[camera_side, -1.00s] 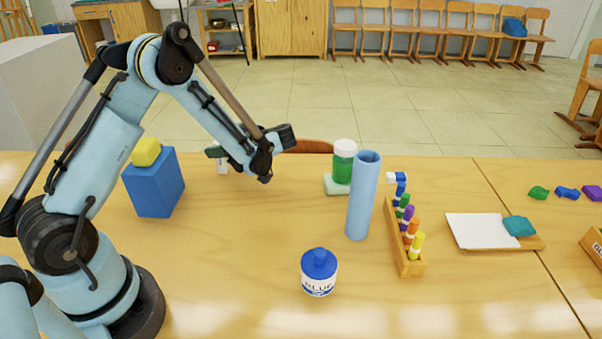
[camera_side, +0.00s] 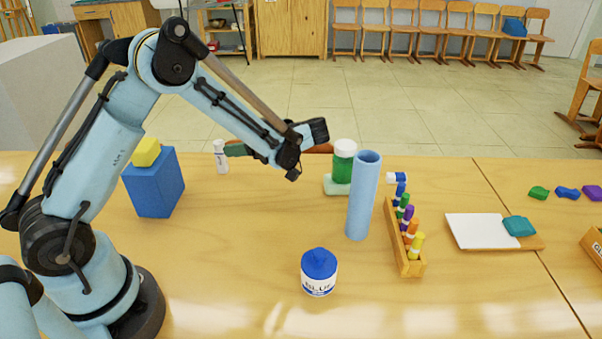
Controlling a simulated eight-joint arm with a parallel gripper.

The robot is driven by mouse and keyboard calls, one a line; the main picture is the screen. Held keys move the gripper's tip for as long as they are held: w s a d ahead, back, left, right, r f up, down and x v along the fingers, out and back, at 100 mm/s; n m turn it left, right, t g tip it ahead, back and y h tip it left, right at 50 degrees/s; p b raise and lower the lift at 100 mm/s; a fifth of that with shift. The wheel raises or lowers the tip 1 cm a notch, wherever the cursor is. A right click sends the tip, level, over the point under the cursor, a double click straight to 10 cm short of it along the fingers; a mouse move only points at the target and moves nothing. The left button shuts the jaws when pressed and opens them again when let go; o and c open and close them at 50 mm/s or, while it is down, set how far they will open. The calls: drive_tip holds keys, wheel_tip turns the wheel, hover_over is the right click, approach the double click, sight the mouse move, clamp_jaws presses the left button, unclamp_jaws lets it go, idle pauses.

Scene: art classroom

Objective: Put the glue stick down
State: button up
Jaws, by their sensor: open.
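The white glue stick (camera_side: 220,157) stands upright on the table, towards its back edge and right of the blue block. My gripper (camera_side: 236,149) is just to the right of the glue stick, with a small gap between them in the picture. The gripper is open and holds nothing that I can see. My forearm hides part of it.
A blue block (camera_side: 154,188) with a yellow piece (camera_side: 146,152) on top stands at left. The table's centre-left is clear.

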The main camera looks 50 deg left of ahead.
drive_tip(key=s+d+r+m+t+h, duration=0.3)
drive_tip(key=d+m+t+h, duration=0.3)
drive_tip(key=m, duration=0.5)
drive_tip(key=s+d+r+m+t+h, duration=0.3)
drive_tip(key=s+d+m+t+h, duration=0.3)
drive_tip(key=d+m, duration=0.3)
drive_tip(key=shift+d+r+m+h, duration=0.15)
drive_tip(key=shift+d+m+h, duration=0.15)
drive_tip(key=shift+m, duration=0.7)
